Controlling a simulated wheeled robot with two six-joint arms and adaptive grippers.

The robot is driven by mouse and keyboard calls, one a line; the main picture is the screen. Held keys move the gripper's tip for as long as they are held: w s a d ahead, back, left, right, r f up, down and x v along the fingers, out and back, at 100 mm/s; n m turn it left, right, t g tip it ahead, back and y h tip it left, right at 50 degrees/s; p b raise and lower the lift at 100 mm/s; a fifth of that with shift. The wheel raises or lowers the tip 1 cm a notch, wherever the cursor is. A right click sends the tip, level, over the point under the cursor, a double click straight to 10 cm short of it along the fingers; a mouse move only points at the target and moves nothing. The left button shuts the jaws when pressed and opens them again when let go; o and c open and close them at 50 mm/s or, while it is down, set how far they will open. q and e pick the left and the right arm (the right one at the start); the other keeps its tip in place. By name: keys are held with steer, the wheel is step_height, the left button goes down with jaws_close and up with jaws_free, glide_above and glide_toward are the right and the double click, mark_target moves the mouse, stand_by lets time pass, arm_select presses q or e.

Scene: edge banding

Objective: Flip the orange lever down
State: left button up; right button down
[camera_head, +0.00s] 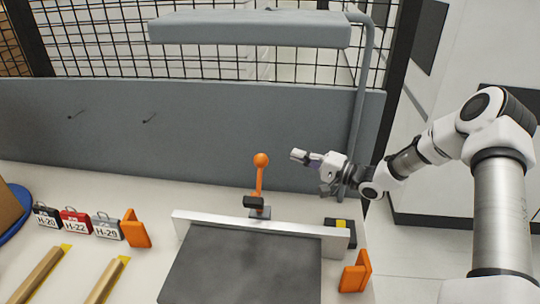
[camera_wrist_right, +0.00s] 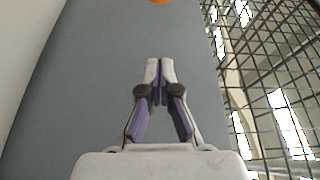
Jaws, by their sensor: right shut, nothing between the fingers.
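The orange lever (camera_head: 259,178) stands upright, with a round orange knob at its top, on a clamp with a black part behind the metal bar. The knob (camera_wrist_right: 160,1) also shows at the top edge of the right wrist view, cut off by the frame. My right gripper (camera_head: 299,155) is to the right of the lever, at about knob height, apart from it. Its fingertips (camera_wrist_right: 160,66) are together in the right wrist view, with nothing between them. My left gripper is not in view.
A metal bar (camera_head: 255,224) runs along the back of a dark plate (camera_head: 245,268). Orange brackets (camera_head: 134,229) stand to the left and right. Labelled H-20, H-22 (camera_head: 76,222) and H-29 blocks sit at left. A grey panel (camera_head: 180,130) rises behind the lever.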

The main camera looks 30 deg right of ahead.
steer(key=w+a+p, duration=0.4)
steer(key=a, duration=0.3)
steer(key=shift+w+f, duration=0.1)
steer(key=shift+w, duration=0.05)
stand_by(0.3)
